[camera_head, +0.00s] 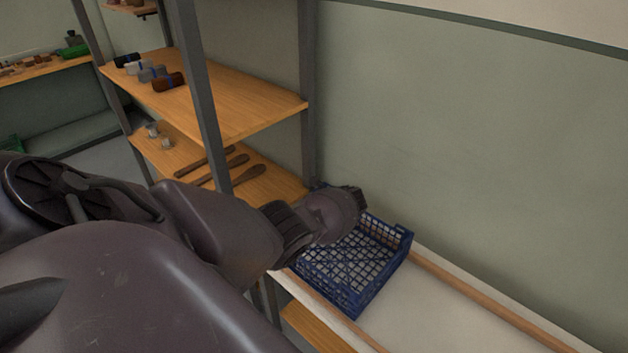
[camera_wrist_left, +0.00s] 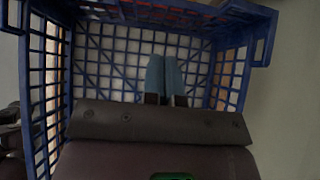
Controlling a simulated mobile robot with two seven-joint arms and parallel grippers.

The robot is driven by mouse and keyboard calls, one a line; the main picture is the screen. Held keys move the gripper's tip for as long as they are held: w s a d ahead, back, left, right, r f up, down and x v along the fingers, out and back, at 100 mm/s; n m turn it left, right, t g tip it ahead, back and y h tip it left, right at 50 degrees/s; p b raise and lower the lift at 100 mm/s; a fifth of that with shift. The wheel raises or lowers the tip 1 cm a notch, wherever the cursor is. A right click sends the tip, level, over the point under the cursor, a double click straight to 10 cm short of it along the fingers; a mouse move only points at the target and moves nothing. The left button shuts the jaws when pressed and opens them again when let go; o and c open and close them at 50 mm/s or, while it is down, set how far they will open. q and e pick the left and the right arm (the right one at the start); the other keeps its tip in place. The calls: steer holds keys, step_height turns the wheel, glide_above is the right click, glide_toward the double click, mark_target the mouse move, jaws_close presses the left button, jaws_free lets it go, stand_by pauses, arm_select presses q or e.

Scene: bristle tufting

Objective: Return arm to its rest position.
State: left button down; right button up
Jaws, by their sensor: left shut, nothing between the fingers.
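My left arm comes in from the left in the head view and reaches over a blue lattice crate (camera_head: 352,295). The arm hides the crate's far left part, and the fingers are hidden there. In the left wrist view the two light-blue fingers of my left gripper (camera_wrist_left: 165,62) lie together, shut with nothing between them. They point over the floor of the crate (camera_wrist_left: 40,95). No item shows on the visible crate floor. I cannot tell how far the fingertips are above it. My right gripper is in neither view.
The crate stands on a white surface with wooden edge strips (camera_head: 490,305); the surface right of it is clear. A grey-framed shelf rack (camera_head: 205,110) stands close behind the arm, holding small rolls (camera_head: 168,82) and dark wooden handles (camera_head: 235,168). A plain wall bounds the right.

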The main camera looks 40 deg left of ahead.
arm_select(q)
steer(key=p+v, duration=0.2)
steer(key=v, duration=0.4)
steer(key=shift+d+p, duration=0.2)
steer(key=shift+p, duration=0.2)
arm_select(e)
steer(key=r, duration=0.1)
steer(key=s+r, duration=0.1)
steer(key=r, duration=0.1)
arm_select(q)
steer(key=shift+r, duration=0.15)
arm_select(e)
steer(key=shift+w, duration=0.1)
